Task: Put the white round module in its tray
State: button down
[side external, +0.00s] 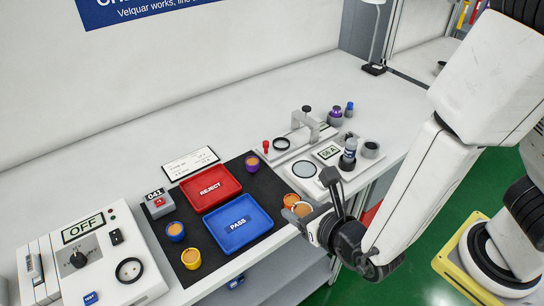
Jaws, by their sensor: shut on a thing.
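The white round module (303,208) has an orange-tan top and is at the tip of my gripper (308,217). My gripper is shut on it at the right edge of the black mat; the fingers are partly hidden, and I cannot tell whether the module is clear of the surface. Two trays lie on the mat: a red one marked REJECT (224,174) and a blue one marked PASS (259,238). Both look empty. The module is to the right of the blue tray, outside it.
Other round modules stand around the trays: purple (253,161), blue (175,231), yellow (191,259) and an orange one (290,200) beside the white one. A control box reading OFF (100,260) is at left. A test fixture (305,170) stands behind my gripper.

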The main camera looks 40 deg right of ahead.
jog(key=shift+s+a, duration=0.25)
jog(key=shift+w, duration=0.1)
jog(key=w+a+f, duration=0.4)
jog(key=w, duration=0.4)
send_over(242, 231)
jog(key=s, duration=0.1)
jog(key=f, duration=0.4)
jog(key=shift+d+f, duration=0.2)
jog(key=shift+d, duration=0.15)
jog(key=shift+w+a+f, duration=0.25)
jog(key=shift+w+f, duration=0.1)
jog(key=shift+f, duration=0.1)
jog(key=shift+w+a+f, duration=0.1)
jog(key=shift+w+f, duration=0.15)
jog(key=shift+f, duration=1.6)
